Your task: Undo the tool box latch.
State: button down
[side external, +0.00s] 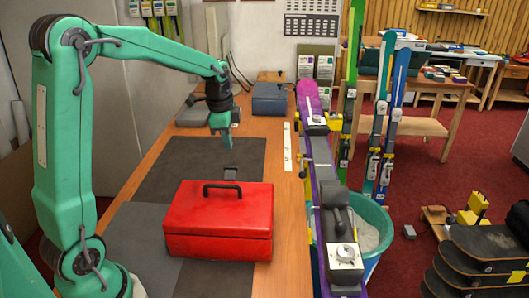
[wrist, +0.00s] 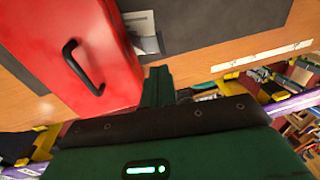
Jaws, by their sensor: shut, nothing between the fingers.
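The red tool box (side external: 220,232) sits closed on the bench, its black handle (side external: 222,188) on the lid. A small grey latch-like piece (side external: 230,173) shows at the box's far edge; in the wrist view a pale metal piece (wrist: 143,25) lies beside the red box (wrist: 70,50). I cannot tell from these views whether the latch is fastened. My gripper (side external: 228,146) is shut and empty, pointing down beyond the box's far side, above and apart from the grey piece. In the wrist view its fingertips (wrist: 158,74) are near the box's edge.
Dark mats (side external: 200,165) cover much of the wooden bench (side external: 272,165). A purple ski (side external: 322,160) in clamps runs along the right edge. A dark case (side external: 270,98) stands at the bench's far end. The mat beyond the box is mostly clear.

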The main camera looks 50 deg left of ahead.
aim_at(230, 168)
notch_tip(230, 168, down, 7)
jog(key=shift+w+a+f, duration=0.15)
jog(key=shift+w+a, duration=0.25)
jog(key=shift+a, duration=0.05)
jog(key=shift+w+a, duration=0.1)
jog(key=w+a+f+g+h, duration=0.1)
jog(key=w+a+f+g, duration=0.2)
jog(key=shift+w+a+f+g, duration=0.2)
jog(key=shift+f+g, duration=0.1)
jog(key=shift+f, duration=0.1)
dwell(0.8)
jog(key=shift+s+d, duration=0.15)
jog(key=shift+s+d+r, duration=0.3)
jog(key=shift+s+d, duration=0.1)
jog(key=shift+d, duration=0.05)
dwell(0.4)
